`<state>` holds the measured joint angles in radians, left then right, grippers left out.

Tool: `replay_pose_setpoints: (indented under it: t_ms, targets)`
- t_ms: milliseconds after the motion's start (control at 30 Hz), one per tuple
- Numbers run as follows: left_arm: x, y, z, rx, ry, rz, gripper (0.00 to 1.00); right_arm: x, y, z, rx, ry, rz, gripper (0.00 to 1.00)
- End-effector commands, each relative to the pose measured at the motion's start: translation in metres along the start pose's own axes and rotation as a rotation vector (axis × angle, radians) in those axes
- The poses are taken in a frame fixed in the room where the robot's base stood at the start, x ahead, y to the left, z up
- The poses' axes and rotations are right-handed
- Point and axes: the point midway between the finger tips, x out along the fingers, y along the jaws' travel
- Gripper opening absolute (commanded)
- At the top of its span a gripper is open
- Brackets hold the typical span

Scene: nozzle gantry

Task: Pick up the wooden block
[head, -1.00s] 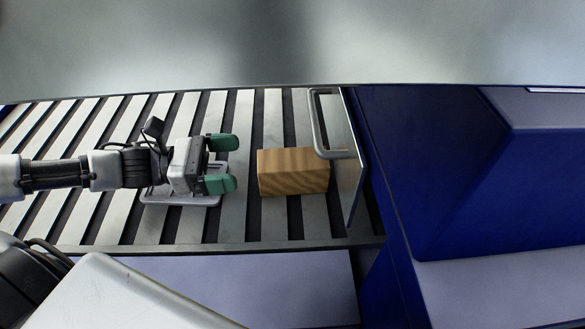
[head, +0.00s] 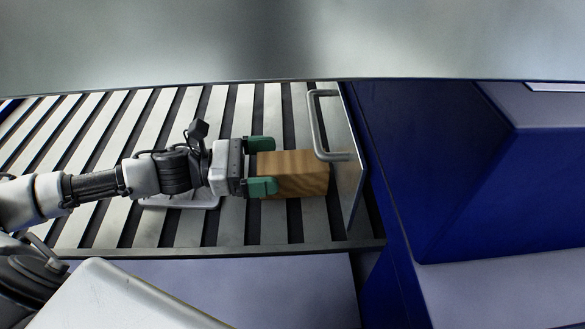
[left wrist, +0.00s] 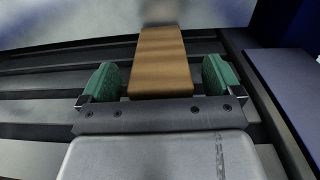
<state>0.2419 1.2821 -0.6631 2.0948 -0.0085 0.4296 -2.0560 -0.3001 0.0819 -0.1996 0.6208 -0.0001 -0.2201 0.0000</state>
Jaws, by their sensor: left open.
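The wooden block (head: 300,174) lies on the slatted metal surface, close to the upright plate at its right end. My left gripper (head: 262,165) is at the block's left end, with its green fingertips apart. In the left wrist view the block (left wrist: 161,65) runs away from the gripper between the two green fingers (left wrist: 160,82). A gap shows between the block and each finger, so it is not gripped. The block's far end is blurred in that view. My right gripper is not in view.
A metal handle (head: 319,125) on the upright plate (head: 349,165) stands just beyond the block's right end. A flat pale tray-like object (head: 180,201) lies under my left arm. Blue panels (head: 440,170) rise to the right. The slats (head: 90,140) at left are bare.

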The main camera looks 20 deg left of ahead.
Motion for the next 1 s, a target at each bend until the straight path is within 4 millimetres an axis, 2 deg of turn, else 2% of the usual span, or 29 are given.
replay_pose_setpoints:
  t_ms: [200,533,933,1000]
  targets:
    - [0.019,0.001,0.002,0.001,-0.002,0.001,0.94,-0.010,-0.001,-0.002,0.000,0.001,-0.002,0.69]
    - [0.021,0.000,0.000,0.000,0.000,0.001,0.92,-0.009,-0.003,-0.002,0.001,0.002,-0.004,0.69]
    - [0.021,0.000,0.000,0.000,0.000,0.001,0.31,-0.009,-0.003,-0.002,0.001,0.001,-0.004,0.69]
    - [0.021,0.000,0.001,0.001,-0.001,0.000,0.31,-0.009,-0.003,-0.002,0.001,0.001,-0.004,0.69]
